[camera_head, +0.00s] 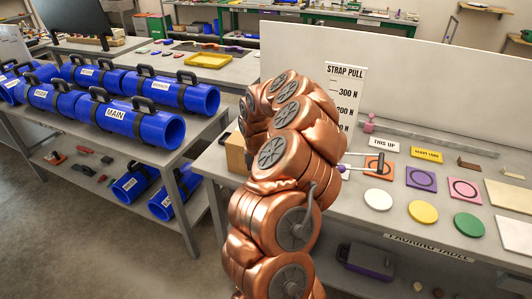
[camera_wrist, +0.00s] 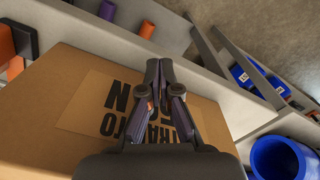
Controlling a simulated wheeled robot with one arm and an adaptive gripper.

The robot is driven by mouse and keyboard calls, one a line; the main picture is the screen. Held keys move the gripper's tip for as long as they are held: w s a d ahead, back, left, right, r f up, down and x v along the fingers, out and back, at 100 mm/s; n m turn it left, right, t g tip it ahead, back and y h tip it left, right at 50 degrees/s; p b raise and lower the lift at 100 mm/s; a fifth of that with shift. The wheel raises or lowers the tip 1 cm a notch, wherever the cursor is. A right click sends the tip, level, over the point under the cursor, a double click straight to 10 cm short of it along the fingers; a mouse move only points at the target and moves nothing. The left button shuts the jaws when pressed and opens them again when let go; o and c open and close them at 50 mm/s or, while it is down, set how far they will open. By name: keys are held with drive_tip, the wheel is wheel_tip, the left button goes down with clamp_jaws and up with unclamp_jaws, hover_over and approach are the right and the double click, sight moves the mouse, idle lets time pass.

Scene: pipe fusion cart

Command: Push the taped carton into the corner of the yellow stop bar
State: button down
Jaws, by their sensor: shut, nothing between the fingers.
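The cardboard carton (camera_wrist: 60,95) fills much of the wrist view, with a tan printed label (camera_wrist: 90,105) on its upper face. My gripper (camera_wrist: 158,70) is shut and empty, its fingers over the label and covering part of the text. I cannot tell whether the fingertips touch the carton. In the head view only a tan edge of the carton (camera_head: 236,155) shows at the left end of the packing table, behind my copper-coloured arm. My gripper is hidden there. I cannot make out the yellow stop bar in either view.
The grey packing table (camera_head: 345,205) holds coloured discs, including a white one (camera_head: 378,199), and square mats to the right. A strap pull scale (camera_head: 345,90) stands behind my arm. A cart with several blue cylinders (camera_head: 130,118) stands left, across a floor gap.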

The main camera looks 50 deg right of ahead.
drive_tip(key=shift+w+d+p, duration=0.3)
drive_tip(key=shift+w+d, duration=0.05)
drive_tip(key=shift+d, duration=0.65)
drive_tip(key=shift+w+d+p, duration=0.3)
drive_tip(key=shift+w+d, duration=0.1)
drive_tip(key=shift+d, duration=0.6)
drive_tip(key=shift+w+d+p, duration=0.3)
drive_tip(key=shift+w+d, duration=0.05)
drive_tip(key=shift+d, duration=0.65)
drive_tip(key=shift+w+d, duration=0.1)
drive_tip(key=shift+d, duration=0.1)
drive_tip(key=shift+s+a+f+b, duration=0.1)
drive_tip(key=shift+s+a+b, duration=0.15)
drive_tip(key=shift+a+b, duration=0.3)
drive_tip(key=shift+s+a+f+b, duration=0.1)
drive_tip(key=shift+s+a+b, duration=0.1)
drive_tip(key=shift+a+b, duration=0.3)
drive_tip(key=shift+s+a+r+b, duration=0.1)
drive_tip(key=shift+s+a+b, duration=0.1)
drive_tip(key=shift+a, duration=0.25)
drive_tip(key=shift+s+a+r+b, duration=0.1)
drive_tip(key=shift+a+b, duration=0.1)
drive_tip(key=shift+a, duration=0.2)
drive_tip(key=shift+r, duration=0.1)
wheel_tip(320, 180, up, 12)
